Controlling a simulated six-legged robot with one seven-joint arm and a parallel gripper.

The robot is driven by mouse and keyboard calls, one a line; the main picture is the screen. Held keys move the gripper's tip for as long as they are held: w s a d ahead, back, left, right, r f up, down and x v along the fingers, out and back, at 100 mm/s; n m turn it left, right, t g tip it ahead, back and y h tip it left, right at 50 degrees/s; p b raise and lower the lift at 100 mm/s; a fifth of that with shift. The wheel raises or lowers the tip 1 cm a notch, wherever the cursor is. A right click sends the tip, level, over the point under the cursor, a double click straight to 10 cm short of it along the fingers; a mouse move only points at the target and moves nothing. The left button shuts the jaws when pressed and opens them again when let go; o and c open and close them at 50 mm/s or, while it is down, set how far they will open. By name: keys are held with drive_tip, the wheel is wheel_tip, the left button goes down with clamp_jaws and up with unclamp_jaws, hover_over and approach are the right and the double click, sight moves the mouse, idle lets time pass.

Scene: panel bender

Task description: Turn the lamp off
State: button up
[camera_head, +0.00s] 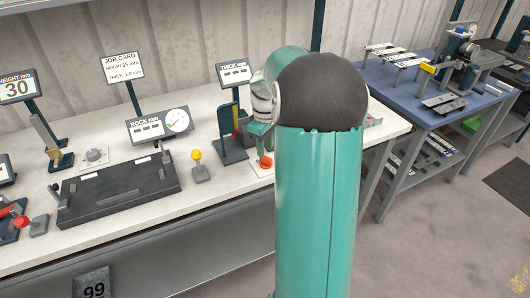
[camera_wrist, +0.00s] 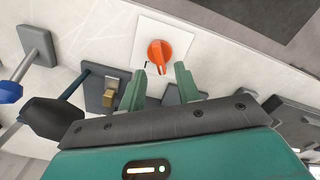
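An orange rotary knob (camera_wrist: 160,54) sits on a white square plate (camera_wrist: 180,35) in the wrist view. The knob also shows in the head view (camera_head: 265,162), on the bench just left of my arm. My gripper (camera_wrist: 160,84) is open and empty. Its two green fingertips point toward the knob, one on each side of its line and a little short of it, apart from it. In the head view my gripper is mostly hidden behind my teal arm. I cannot pick out a lit lamp in either view.
A dark stand (camera_head: 231,150) with a thickness sign is close left of the knob. A yellow-topped lever (camera_head: 197,157) and a black bending fixture (camera_head: 118,192) stand further left on the white bench (camera_head: 225,192). A blue workbench (camera_head: 400,92) with tools is at the right.

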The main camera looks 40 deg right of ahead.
wheel_tip(320, 180, up, 10)
idle(0.3)
drive_tip(key=shift+r, duration=0.1)
idle(0.3)
